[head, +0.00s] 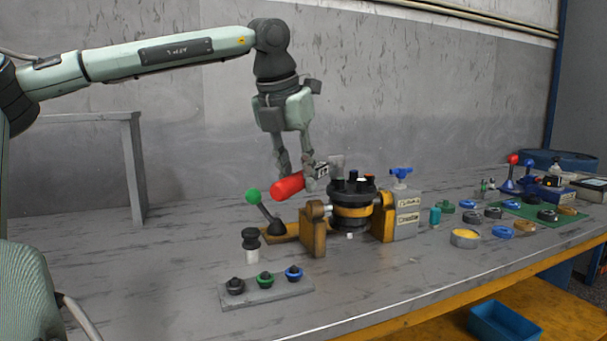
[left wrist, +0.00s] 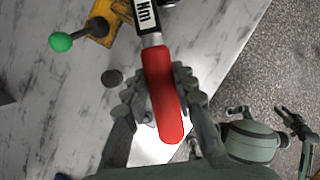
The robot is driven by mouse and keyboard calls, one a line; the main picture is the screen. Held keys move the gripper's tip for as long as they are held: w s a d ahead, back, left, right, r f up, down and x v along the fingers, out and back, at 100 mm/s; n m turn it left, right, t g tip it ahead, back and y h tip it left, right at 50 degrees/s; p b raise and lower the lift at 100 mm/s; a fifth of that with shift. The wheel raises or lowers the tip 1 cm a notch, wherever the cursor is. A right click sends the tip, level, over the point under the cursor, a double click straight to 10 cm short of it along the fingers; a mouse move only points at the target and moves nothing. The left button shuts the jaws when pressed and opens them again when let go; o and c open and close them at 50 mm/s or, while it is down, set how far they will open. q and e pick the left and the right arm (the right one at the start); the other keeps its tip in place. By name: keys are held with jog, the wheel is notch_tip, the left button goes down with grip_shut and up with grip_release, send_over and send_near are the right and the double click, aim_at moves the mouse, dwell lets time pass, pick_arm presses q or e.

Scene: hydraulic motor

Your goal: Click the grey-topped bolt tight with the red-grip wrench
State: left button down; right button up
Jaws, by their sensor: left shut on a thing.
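The red-grip wrench (head: 288,187) is held in my left gripper (head: 294,182), whose fingers are closed around its red handle. In the left wrist view the red grip (left wrist: 163,95) lies between both fingers (left wrist: 160,92), with a labelled white-and-black shaft reaching toward the top edge. In the head view the shaft points right, toward the black-and-yellow motor (head: 350,208). Several dark bolts (head: 353,177) stand on the motor's top. I cannot make out which has the grey top, or whether the wrench touches one. My right gripper (left wrist: 264,113) shows small at the wrist view's lower right, fingers apart and empty.
A green-knobbed lever (head: 254,197) stands left of the motor's yellow bracket (head: 312,228). A grey strip (head: 262,292) with several knobs lies in front. A blue-handled valve (head: 401,172) tops a grey block at right. Small parts crowd the table's right; its left is clear.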

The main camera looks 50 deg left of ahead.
pick_arm(q)
jog(key=shift+s+a+f+m, duration=0.2)
jog(key=shift+a+m, duration=0.1)
jog(key=shift+a, duration=0.3)
jog(key=shift+a, duration=0.1)
jog(key=shift+s+a+m+h+p, duration=0.15)
jog(key=shift+a+m+h+p, duration=0.1)
jog(key=shift+a+m, duration=0.5)
jog(key=shift+s+a+m+h+p, duration=0.2)
jog(key=shift+a+m, duration=0.25)
jog(key=shift+a, duration=0.55)
jog(key=shift+a, duration=0.1)
jog(key=shift+d, duration=0.25)
jog(key=shift+r+p, duration=0.25)
jog(key=shift+p, duration=0.2)
